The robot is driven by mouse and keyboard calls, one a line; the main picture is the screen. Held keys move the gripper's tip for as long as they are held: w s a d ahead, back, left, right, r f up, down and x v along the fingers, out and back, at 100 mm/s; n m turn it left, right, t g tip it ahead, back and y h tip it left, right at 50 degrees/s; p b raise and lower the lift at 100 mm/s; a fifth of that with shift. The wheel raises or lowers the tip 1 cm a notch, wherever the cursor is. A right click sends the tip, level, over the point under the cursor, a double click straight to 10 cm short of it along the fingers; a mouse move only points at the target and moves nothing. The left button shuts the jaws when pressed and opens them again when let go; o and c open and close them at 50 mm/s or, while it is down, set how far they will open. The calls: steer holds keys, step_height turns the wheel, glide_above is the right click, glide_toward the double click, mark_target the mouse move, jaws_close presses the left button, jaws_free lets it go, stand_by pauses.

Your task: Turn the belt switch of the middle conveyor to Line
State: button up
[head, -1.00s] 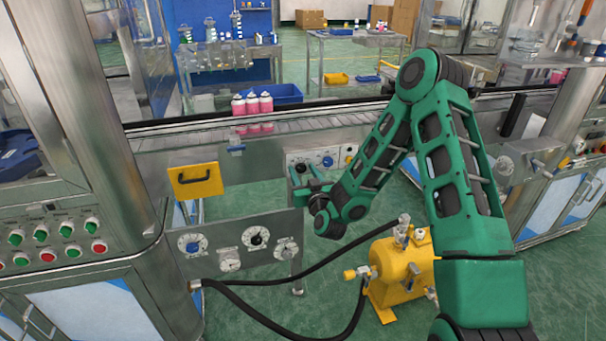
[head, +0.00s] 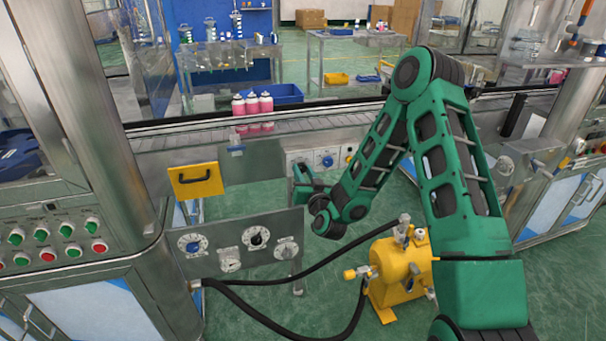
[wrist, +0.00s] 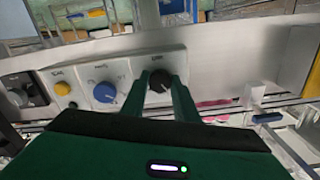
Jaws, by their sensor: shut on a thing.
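The conveyor's control panel (head: 308,156) is in the middle of the head view, with a blue knob (head: 327,160) and a yellow button. In the wrist view, a black rotary switch (wrist: 159,84) is on this panel, beside a blue knob (wrist: 104,92) and the yellow button (wrist: 62,88). My gripper (wrist: 160,80) is shut on the black switch, one finger on each side. In the head view my gripper (head: 297,177) is in front of the panel's left part and hides the switch. The label text is too small to read.
A nearer panel with dials (head: 240,245) and a yellow handled plate (head: 195,180) stand left of my arm. A yellow tank (head: 398,272) with black hoses stands below it. Several pink cans (head: 252,110) stand on the conveyor (head: 320,122) behind.

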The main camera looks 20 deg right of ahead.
steer(key=m, duration=0.6)
steer(key=shift+d+m, duration=0.1)
steer(key=shift+m, duration=0.3)
stand_by(0.4)
steer(key=o, duration=1.1)
steer(key=shift+c, duration=0.2)
steer(key=shift+s, duration=0.1)
steer(key=shift+s, duration=0.25)
steer(key=s, duration=1)
